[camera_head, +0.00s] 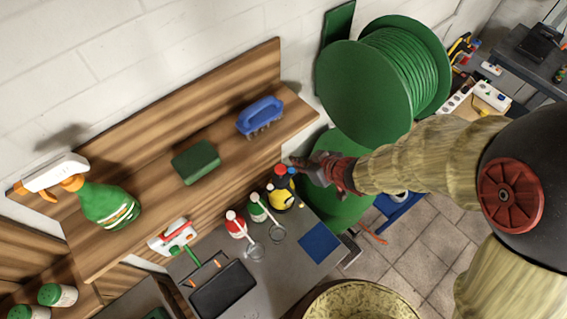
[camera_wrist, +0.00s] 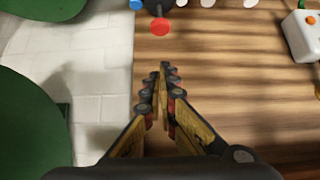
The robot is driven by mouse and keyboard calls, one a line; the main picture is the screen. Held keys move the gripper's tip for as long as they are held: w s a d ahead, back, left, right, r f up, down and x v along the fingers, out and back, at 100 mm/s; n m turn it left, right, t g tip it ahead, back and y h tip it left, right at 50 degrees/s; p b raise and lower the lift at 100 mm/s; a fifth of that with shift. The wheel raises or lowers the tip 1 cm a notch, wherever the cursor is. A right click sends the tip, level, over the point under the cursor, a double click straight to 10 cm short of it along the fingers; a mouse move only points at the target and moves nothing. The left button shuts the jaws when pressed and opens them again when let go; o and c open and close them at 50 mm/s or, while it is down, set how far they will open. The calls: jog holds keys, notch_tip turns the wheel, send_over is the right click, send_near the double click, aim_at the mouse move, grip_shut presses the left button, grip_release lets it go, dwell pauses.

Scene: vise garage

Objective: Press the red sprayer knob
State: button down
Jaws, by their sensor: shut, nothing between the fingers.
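The sprayer (camera_head: 281,194) has a yellow and black body and stands at the back right end of the grey bench in the head view. Its round red knob (camera_head: 281,170) is on top, beside a blue part. In the wrist view the red knob (camera_wrist: 160,27) shows near the top, just beyond my fingertips and apart from them in the picture. My gripper (camera_wrist: 165,68) is shut and empty. In the head view my gripper (camera_head: 295,161) points left, its tips close to the knob; I cannot tell the exact gap.
Red (camera_head: 236,226) and green (camera_head: 257,208) bottles with white tops stand left of the sprayer. A wooden shelf (camera_head: 150,183) holds a blue brush (camera_head: 260,116), a green sponge (camera_head: 196,162) and a green spray bottle (camera_head: 108,206). A large green hose reel (camera_head: 365,95) stands behind my gripper.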

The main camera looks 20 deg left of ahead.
send_over(284, 171)
jog(key=f, duration=0.7)
jog(key=shift+w+a+f+b, duration=0.2)
jog(key=shift+a+f+b, duration=0.1)
notch_tip(284, 171, down, 2)
jog(key=shift+d+f, duration=0.1)
jog(key=shift+f, duration=0.6)
notch_tip(284, 171, down, 4)
jog(key=b, duration=0.3)
jog(key=shift+f, duration=0.2)
jog(key=shift+r, duration=0.1)
